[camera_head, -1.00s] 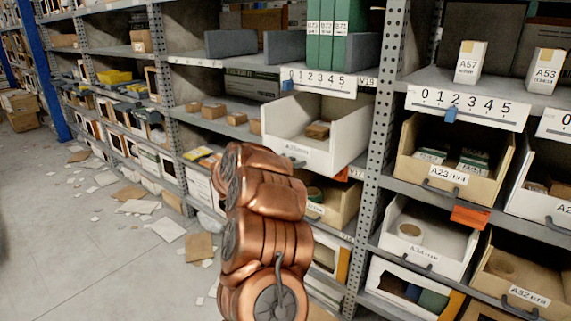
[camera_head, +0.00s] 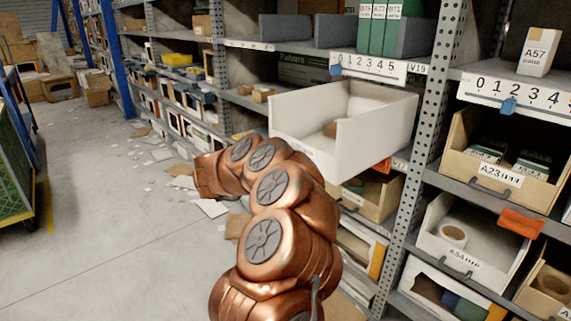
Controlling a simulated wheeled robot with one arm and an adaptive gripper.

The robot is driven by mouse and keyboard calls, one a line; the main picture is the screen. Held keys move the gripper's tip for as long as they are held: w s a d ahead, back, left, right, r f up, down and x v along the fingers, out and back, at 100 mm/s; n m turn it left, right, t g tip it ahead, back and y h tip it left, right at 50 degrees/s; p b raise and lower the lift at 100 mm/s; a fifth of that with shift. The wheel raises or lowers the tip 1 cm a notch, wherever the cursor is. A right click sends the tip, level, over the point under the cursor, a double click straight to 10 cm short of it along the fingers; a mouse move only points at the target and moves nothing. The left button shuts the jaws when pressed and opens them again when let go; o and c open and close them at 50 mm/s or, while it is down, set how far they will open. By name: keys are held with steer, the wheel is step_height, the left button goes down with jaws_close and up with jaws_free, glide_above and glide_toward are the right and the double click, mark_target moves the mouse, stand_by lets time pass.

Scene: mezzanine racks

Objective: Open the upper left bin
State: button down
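The upper left bin is a white open-topped bin (camera_head: 375,127) in the middle of the camera_head view. It sticks far out from its shelf, below the strip numbered 0 to 5. A small brown box (camera_head: 331,129) lies inside it. Its front face (camera_head: 290,138) is turned to the left, and its lower part is partly covered by my copper arm. My arm rises from the bottom and bends left in front of the bin. My gripper does not show, so its contact with the bin's handle cannot be seen.
Below are a tan bin (camera_head: 372,205) and, to the right, bin A23 (camera_head: 500,178) and a white bin with a tape roll (camera_head: 470,262). A perforated rack post (camera_head: 432,130) stands right of the white bin. Papers litter the floor; a green cart (camera_head: 14,165) stands far left.

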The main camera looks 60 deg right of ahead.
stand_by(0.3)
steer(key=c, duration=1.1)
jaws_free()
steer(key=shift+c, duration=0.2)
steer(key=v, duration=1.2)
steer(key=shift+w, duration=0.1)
